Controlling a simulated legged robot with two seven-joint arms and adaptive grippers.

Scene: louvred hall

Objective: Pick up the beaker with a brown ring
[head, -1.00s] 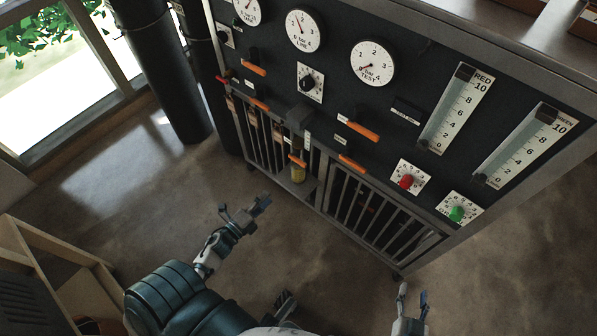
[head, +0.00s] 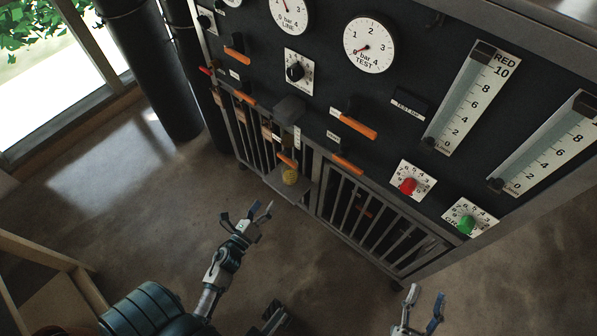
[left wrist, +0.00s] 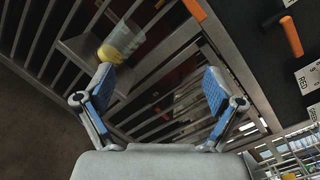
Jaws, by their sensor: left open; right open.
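A beaker with yellow contents (head: 290,176) stands on a small grey shelf (head: 299,192) low on the front of the dark panel stand, below an orange lever. The beaker also shows in the left wrist view (left wrist: 122,43), clear-walled and blurred; I cannot make out a brown ring on it. My left gripper (head: 247,211) is open and empty, in front of the shelf and apart from the beaker. In the left wrist view its blue-padded fingers (left wrist: 160,80) are spread, with the beaker beyond the left finger. My right gripper (head: 426,295) is open and empty at the bottom right.
The panel carries gauges (head: 369,45), orange levers (head: 354,125), red (head: 408,186) and green (head: 466,224) knobs. Barred grilles (head: 375,215) fill its lower part. A wooden frame (head: 45,250) stands at the left. The floor (head: 140,220) between is clear.

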